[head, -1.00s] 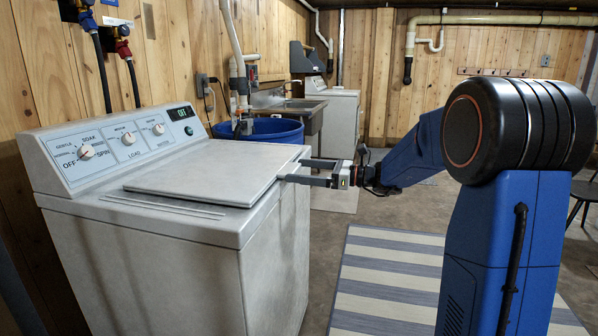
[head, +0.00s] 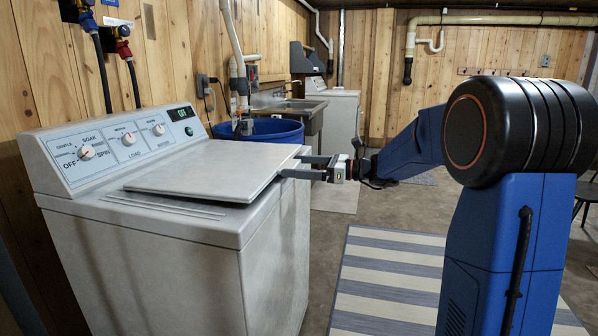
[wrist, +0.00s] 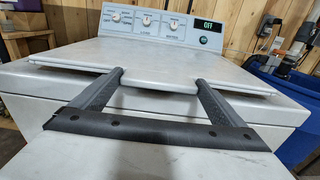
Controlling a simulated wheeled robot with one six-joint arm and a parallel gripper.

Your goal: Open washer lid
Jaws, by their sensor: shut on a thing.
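The white washer (head: 165,270) stands at left, with dials and a lit display reading OFF on its back panel. Its flat lid (head: 210,168) is raised slightly at the edge by my gripper, with a dark gap beneath that edge. My gripper (head: 292,167) is at the lid's right edge, its two fingers shut on the lid. In the wrist view the fingers (wrist: 160,80) reach either side of a tab at the middle of the lid's near edge (wrist: 160,62). The washer's inside is hidden.
A blue tub (head: 262,130) stands just behind the washer, with a metal sink (head: 300,106) and a second white appliance (head: 342,130) farther back. A striped rug (head: 390,280) lies on the floor right of the washer. Hoses and taps run up the wood wall.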

